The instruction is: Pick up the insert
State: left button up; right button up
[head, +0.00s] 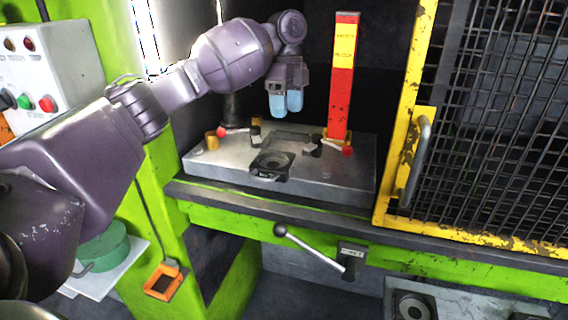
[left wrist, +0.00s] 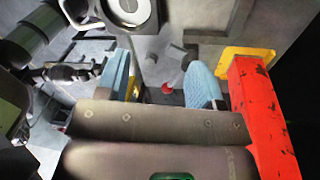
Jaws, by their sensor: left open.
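A dark insert (head: 271,164) with a round ring in its top sits at the front middle of the grey metal die plate (head: 335,178). A round light ring, which looks like the insert (left wrist: 130,12), shows at the top edge of the left wrist view, partly cut off. My left gripper (head: 286,104) points down with blue fingertips, above and behind the insert, apart from it. In the left wrist view the gripper (left wrist: 160,84) is open with nothing between its fingers. My right gripper is not in view.
A red safety block (head: 343,85) stands upright close to the right of my left gripper; it also shows in the left wrist view (left wrist: 262,120). Small red-tipped clamps lie on the plate. A yellow mesh guard (head: 407,150) stands at the right. A lever (head: 310,248) projects below the front edge.

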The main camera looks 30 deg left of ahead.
pick_arm(q)
send_over(285, 153)
jog(key=w+a, duration=0.1)
jog(key=w, duration=0.1)
jog(key=f, duration=0.5)
jog(key=shift+s+f, duration=0.2)
jog(key=shift+f, duration=0.05)
jog(key=shift+s+d+f, duration=0.15)
jog(key=shift+s+f, duration=0.05)
jog(key=shift+f, duration=0.6)
jog(key=shift+s+d+f, duration=0.1)
jog(key=shift+s+f, duration=0.15)
jog(key=shift+f, duration=0.6)
jog(key=shift+s+d+f, duration=0.15)
jog(key=shift+s+f, duration=0.05)
jog(key=shift+f, duration=0.6)
jog(key=shift+c, duration=0.3)
grip_shut()
jog(key=shift+s+f, duration=0.1)
jog(key=shift+d, duration=0.1)
